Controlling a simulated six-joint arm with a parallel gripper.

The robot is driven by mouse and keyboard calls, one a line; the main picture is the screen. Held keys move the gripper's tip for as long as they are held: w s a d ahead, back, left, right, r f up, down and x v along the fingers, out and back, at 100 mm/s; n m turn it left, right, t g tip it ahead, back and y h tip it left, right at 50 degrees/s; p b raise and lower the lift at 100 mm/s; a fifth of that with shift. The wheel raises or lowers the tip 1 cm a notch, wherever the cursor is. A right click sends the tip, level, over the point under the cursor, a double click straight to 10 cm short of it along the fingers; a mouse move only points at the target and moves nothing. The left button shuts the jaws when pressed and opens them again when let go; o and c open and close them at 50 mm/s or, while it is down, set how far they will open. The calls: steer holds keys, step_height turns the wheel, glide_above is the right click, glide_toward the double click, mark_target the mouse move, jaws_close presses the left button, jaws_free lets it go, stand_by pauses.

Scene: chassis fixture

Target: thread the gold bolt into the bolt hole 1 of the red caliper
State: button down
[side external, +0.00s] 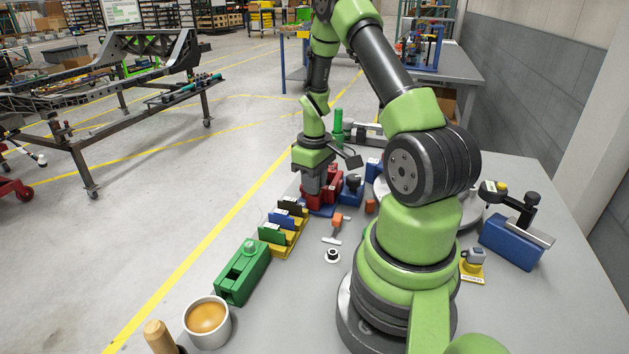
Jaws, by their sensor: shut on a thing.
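The red caliper (332,196) sits on a blue base (324,211) near the table's left edge, beyond the row of coloured bins. My gripper (313,197) points down at the caliper's left part, low over it or against it. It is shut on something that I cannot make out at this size. I cannot pick out the gold bolt in this view. Bolt hole 1 is hidden by my gripper and the caliper body, so I cannot tell how any bolt stands to it.
Black, blue and green blocks on yellow stands (284,228) and a green fixture (243,271) line the left edge. A cup (207,321) stands in front. An orange-handled tool (336,229) and a small ring (332,256) lie nearby. A blue box (511,242) is at the right.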

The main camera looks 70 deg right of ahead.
steer(key=shift+s+a+f, duration=0.1)
steer(key=shift+a, duration=0.05)
steer(key=m, duration=0.3)
steer(key=shift+m, duration=0.3)
steer(key=shift+m, duration=1.7)
steer(key=shift+f+m, duration=0.1)
steer(key=shift+m, duration=1.6)
